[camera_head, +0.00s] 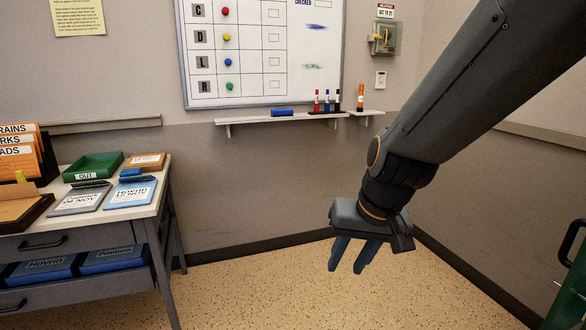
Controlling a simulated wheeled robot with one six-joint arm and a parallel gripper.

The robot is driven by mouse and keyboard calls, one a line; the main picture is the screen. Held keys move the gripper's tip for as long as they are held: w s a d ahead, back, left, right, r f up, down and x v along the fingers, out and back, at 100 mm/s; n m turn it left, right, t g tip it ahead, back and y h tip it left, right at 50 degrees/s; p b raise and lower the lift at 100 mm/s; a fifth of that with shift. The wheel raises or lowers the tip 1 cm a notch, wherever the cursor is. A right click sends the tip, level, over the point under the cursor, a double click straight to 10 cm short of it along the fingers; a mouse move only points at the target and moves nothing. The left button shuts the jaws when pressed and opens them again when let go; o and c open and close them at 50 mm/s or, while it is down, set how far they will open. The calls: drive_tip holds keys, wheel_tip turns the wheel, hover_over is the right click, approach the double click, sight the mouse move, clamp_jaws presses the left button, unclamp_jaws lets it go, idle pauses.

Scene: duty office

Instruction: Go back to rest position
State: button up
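My gripper (350,256) hangs at the end of my arm, right of the middle in the head view, with its blue fingers pointing down. It is over open floor and touches nothing that I can see. No object shows between or below the fingers.
A desk (150,195) with a green tray (93,166), clipboards and orange binders (18,152) stands at the left. A wall shelf (300,118) holds markers under a whiteboard (262,50). A green thing (570,285) stands at the right edge. The floor (260,285) between is clear.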

drive_tip(key=s+d+n+g+h+p, duration=0.1)
drive_tip(key=s+d+n+g+h, duration=0.15)
drive_tip(key=s, duration=1.05)
drive_tip(key=d+r+m+p, duration=0.2)
drive_tip(key=d+r+p, duration=0.3)
drive_tip(key=p, duration=0.7)
drive_tip(key=shift+s+d+r+g, duration=0.15)
drive_tip(key=shift+s+d+g, duration=0.05)
drive_tip(key=shift+d+g, duration=0.3)
drive_tip(key=shift+y, duration=0.25)
